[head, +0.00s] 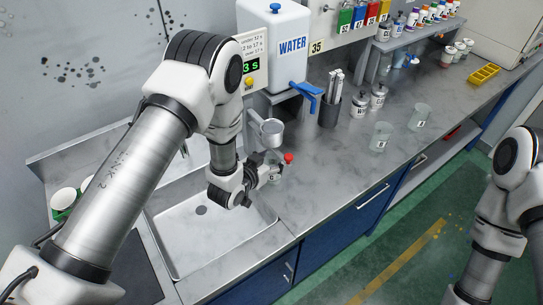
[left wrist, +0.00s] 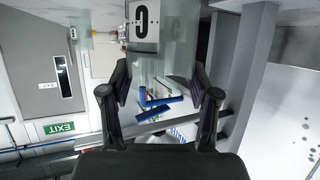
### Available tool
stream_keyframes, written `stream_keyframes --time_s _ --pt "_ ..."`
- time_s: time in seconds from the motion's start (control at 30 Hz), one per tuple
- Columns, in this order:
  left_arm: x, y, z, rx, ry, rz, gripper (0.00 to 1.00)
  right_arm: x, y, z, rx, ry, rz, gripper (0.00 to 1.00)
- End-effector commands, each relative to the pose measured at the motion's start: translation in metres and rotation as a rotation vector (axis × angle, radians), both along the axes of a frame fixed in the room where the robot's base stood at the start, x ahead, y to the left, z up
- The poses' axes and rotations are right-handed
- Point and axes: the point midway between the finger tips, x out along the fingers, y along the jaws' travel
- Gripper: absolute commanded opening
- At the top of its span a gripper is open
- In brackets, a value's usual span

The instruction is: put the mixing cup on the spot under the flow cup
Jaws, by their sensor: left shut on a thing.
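The mixing cup (head: 275,178) is clear with a white letter label. My left gripper (head: 266,174) is shut on it beside the sink, just above or on the counter; I cannot tell which. The grey metal flow cup (head: 270,132) is on a holder just behind my left gripper. The spot under it is hidden by my gripper and the cup. My right gripper is out of view.
The sink (head: 190,245) lies left of and below my left gripper. A red knob (head: 289,158) is close by the held cup. Two other clear cups (head: 381,135) (head: 419,117) stand on the counter to the right. The water tank (head: 275,45) is behind. The front counter (head: 325,190) is clear.

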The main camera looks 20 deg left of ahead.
Motion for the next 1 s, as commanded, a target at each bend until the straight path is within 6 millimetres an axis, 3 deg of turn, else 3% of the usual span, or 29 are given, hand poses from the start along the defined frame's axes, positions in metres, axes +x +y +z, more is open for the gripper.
stream_keyframes --time_s 0.17,0.2,0.27,0.67,0.77,1.0 --pt "0.0 0.0 -0.003 0.0 0.0 0.0 0.32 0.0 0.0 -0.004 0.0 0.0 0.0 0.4" --pt "0.0 0.0 -0.004 0.0 0.0 0.0 0.65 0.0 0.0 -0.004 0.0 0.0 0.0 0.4" --pt "0.0 0.0 -0.003 0.0 0.0 0.0 0.86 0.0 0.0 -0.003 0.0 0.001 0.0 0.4" --pt "-0.002 0.001 0.001 0.0 0.0 0.0 0.86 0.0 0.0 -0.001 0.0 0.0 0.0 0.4" --pt "-0.014 0.005 0.004 0.001 0.0 0.002 0.86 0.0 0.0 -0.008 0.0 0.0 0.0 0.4" --pt "-0.07 0.02 0.025 -0.001 0.002 0.003 0.86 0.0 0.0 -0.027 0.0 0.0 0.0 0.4"
